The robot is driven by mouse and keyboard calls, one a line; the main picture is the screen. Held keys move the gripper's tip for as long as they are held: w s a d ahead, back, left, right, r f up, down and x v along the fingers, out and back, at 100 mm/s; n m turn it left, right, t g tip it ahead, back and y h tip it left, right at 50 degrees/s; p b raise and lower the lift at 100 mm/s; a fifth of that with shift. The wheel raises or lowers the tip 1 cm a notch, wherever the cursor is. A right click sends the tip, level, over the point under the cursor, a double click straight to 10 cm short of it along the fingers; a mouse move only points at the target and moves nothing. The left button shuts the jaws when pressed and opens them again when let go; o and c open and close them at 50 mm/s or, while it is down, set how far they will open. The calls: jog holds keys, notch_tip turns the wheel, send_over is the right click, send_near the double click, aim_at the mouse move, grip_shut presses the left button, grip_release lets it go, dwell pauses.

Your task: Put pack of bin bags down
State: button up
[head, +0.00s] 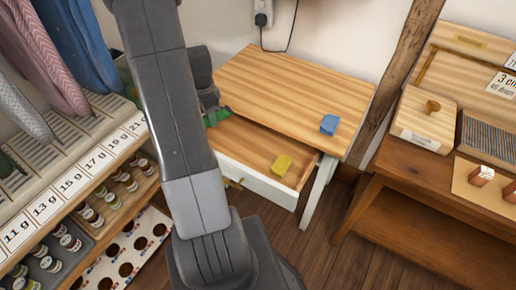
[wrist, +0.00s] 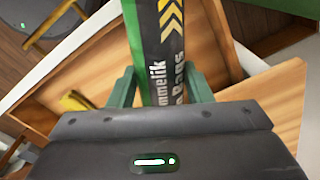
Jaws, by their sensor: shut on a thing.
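The pack of bin bags (wrist: 168,45) is a dark and green roll-shaped pack with white lettering and yellow chevrons. In the wrist view it stands between the two green fingers of my gripper (wrist: 162,85), which is shut on it. In the head view my gripper (head: 211,108) is at the left end of the wooden desk (head: 285,85), by its open drawer (head: 262,184). Only a green bit of the pack (head: 219,116) shows there, with my arm hiding much of that area. I cannot tell whether the pack touches the drawer or desk.
A yellow block-like thing (head: 282,165) lies in the drawer's right part. A blue one (head: 329,124) lies on the desk top near its right edge. A brown table (head: 400,165) with boxes stands right. A rack (head: 85,170) with jars and hanging ties is left.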

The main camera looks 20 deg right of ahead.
aim_at(235, 144)
jog(key=s+d+f+m+b, duration=0.25)
jog(key=d+m+b, duration=0.45)
jog(key=m, duration=0.6)
jog(key=shift+h, duration=0.3)
jog(key=shift+s+a+f+b, duration=0.1)
jog(key=shift+f+b, duration=0.5)
jog(key=shift+f, duration=4)
jog(key=o, duration=1.2)
jog(key=shift+c, duration=0.2)
jog(key=shift+r, duration=0.15)
notch_tip(235, 144, up, 12)
jog(key=p, duration=0.2)
jog(key=shift+s+a, duration=0.3)
jog(key=shift+a, duration=0.05)
